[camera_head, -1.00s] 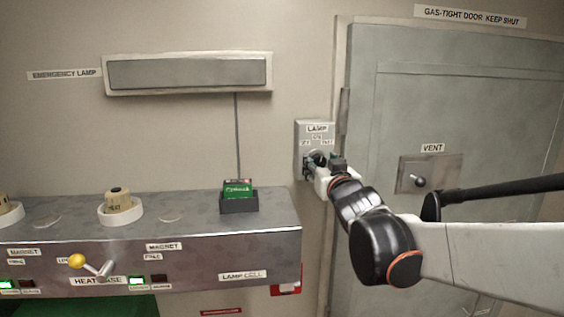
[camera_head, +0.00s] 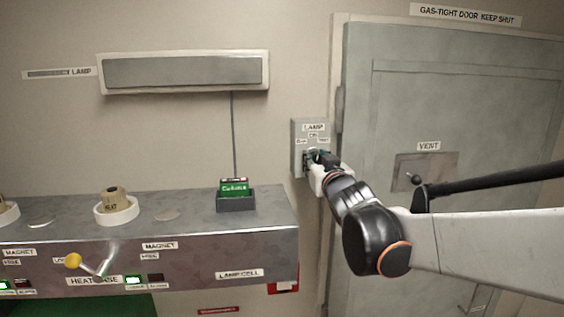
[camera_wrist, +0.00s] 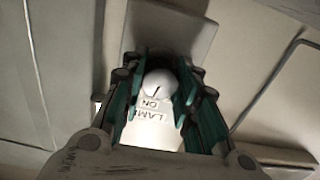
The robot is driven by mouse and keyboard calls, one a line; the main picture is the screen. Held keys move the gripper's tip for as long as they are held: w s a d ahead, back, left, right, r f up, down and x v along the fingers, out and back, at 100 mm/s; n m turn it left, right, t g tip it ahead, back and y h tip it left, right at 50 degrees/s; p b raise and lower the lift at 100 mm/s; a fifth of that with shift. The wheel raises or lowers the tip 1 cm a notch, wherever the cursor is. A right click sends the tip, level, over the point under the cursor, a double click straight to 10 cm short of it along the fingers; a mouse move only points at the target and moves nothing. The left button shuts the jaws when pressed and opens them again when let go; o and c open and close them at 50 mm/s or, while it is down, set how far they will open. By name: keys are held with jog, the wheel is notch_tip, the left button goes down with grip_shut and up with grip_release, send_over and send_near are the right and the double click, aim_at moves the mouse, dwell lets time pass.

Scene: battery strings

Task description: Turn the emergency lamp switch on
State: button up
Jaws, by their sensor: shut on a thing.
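The lamp switch box (camera_head: 299,137) is a grey plate labelled LAMP on the wall, left of the door frame. My gripper (camera_head: 316,158) is at the lower part of this box in the head view and hides most of the switch knob. In the wrist view, my gripper (camera_wrist: 160,95) has its green-sided fingers on either side of a round pale knob (camera_wrist: 161,82) with a dark mark, and is shut on it. The word ON shows beside the knob on the switch plate (camera_wrist: 152,118). The emergency lamp (camera_head: 185,72), a long grey panel on the wall, looks unlit.
A grey console (camera_head: 190,265) stands below the lamp, with a green cell in a dark holder (camera_head: 236,201) on top. A cable runs from the lamp down to it. The gas-tight door (camera_head: 440,105) with a vent lever (camera_head: 413,178) is right of the switch.

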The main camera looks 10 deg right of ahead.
jog(key=shift+n, duration=0.9)
jog(key=o, duration=1.1)
jog(key=shift+d, duration=0.1)
jog(key=shift+a, duration=0.2)
jog(key=shift+s+d, duration=0.1)
jog(key=shift+s, duration=0.25)
jog(key=s, duration=1.1)
jog(key=shift+s, duration=0.15)
